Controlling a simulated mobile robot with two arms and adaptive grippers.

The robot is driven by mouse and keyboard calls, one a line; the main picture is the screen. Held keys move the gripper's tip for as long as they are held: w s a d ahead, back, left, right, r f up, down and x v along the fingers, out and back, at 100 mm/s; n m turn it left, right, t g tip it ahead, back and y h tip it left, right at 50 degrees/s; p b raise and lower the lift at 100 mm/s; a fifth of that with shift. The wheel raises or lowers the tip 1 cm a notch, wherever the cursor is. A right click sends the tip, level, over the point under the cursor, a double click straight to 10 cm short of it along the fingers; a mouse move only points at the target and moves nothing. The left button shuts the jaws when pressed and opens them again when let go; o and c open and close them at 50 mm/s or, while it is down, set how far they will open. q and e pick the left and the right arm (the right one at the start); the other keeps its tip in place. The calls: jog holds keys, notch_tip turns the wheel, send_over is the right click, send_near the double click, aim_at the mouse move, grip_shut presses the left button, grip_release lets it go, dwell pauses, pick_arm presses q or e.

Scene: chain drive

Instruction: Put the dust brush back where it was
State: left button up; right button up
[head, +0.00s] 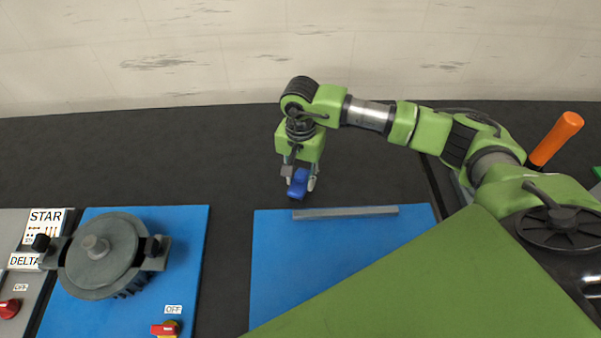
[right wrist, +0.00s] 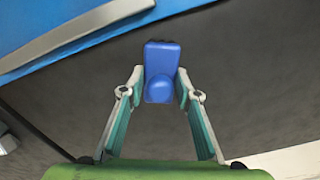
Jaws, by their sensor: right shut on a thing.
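My right gripper (head: 300,178) points down over the dark table, just behind the blue panel with the grey bar. It is shut on a small blue thing, which I take to be the dust brush (head: 297,186). In the right wrist view the brush (right wrist: 161,56) is a blue block with a rounded knob, between the two fingertips of the gripper (right wrist: 160,88). No bristles show. I cannot tell whether the brush touches the table. My left gripper is not in view.
A blue panel (head: 290,270) with a grey bar (head: 345,212) lies in front of the gripper. At left, a grey motor-like part (head: 98,250) sits on another blue panel (head: 190,260). An orange handle (head: 556,138) stands at right. The dark table (head: 150,160) is clear behind the panels.

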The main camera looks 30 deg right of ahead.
aim_at(300, 173)
jog(key=shift+f, duration=0.1)
jog(key=shift+f+b, duration=0.25)
jog(key=shift+b, duration=0.15)
jog(key=o, duration=1.1)
jog(key=shift+r, duration=0.1)
jog(key=shift+r+p, duration=0.2)
jog(key=shift+p, duration=0.15)
jog(key=shift+w+r+b, duration=0.1)
jog(key=shift+r+b, duration=0.25)
notch_tip(300, 173, up, 10)
jog(key=b, duration=0.3)
jog(key=shift+r, duration=0.65)
